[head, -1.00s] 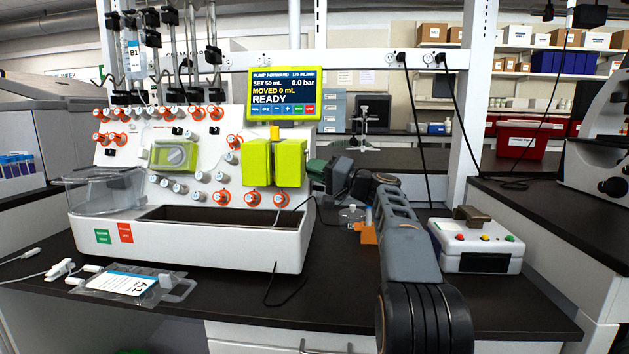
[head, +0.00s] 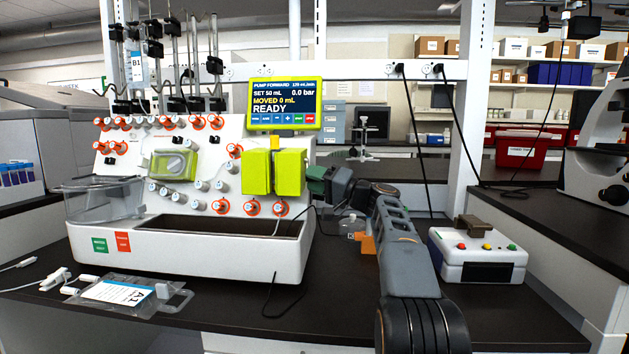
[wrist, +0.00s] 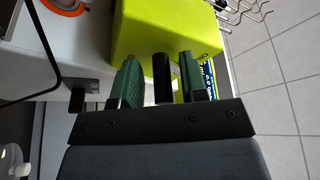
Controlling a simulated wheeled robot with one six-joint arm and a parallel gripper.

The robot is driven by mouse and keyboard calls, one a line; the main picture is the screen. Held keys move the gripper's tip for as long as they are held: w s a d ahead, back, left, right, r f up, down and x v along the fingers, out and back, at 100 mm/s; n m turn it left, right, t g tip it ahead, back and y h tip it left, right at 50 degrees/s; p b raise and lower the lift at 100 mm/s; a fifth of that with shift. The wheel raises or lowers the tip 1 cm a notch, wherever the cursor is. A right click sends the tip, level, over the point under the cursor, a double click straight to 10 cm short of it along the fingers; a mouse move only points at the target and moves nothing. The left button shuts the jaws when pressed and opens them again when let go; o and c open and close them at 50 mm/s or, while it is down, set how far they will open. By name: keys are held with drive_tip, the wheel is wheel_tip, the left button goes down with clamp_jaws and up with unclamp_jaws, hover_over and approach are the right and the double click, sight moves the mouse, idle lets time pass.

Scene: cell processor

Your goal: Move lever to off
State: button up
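The lever (wrist: 162,78) shows in the wrist view as a black bar beside the yellow-green pump block. My gripper (wrist: 158,72) has its two green fingers on either side of this bar, with a gap visible on both sides. In the head view my gripper (head: 316,178) is at the right side of the pump block (head: 290,171), and the lever is hidden there. I cannot tell the lever's setting. The screen (head: 284,102) above reads PUMP FORWARD, SET 50 mL, MOVED 0 mL, READY.
The white cell processor (head: 180,255) stands on the dark bench. A white box with coloured buttons (head: 478,253) stands right of my arm. A bag labelled A1 (head: 125,292) lies at front left. A black cable hangs near the processor's right front.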

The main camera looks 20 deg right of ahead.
drive_tip(key=v, duration=1.4)
drive_tip(key=shift+p, duration=0.45)
drive_tip(key=shift+a, duration=0.1)
drive_tip(key=s+a+r+g+h+p, duration=0.15)
drive_tip(key=a+g+p, duration=0.25)
drive_tip(key=a+p, duration=0.45)
drive_tip(key=s+a+r+g+h+p, duration=0.1)
drive_tip(key=s+a+g+h+p, duration=0.25)
drive_tip(key=a+p, duration=0.55)
drive_tip(key=s+a+n+g+h+p, duration=0.3)
drive_tip(key=s+h+p, duration=0.5)
drive_tip(key=s+p, duration=0.8)
drive_tip(key=shift+s+a+r+g+h, duration=0.3)
drive_tip(key=shift+s+a+g, duration=0.2)
drive_tip(key=shift+a, duration=0.35)
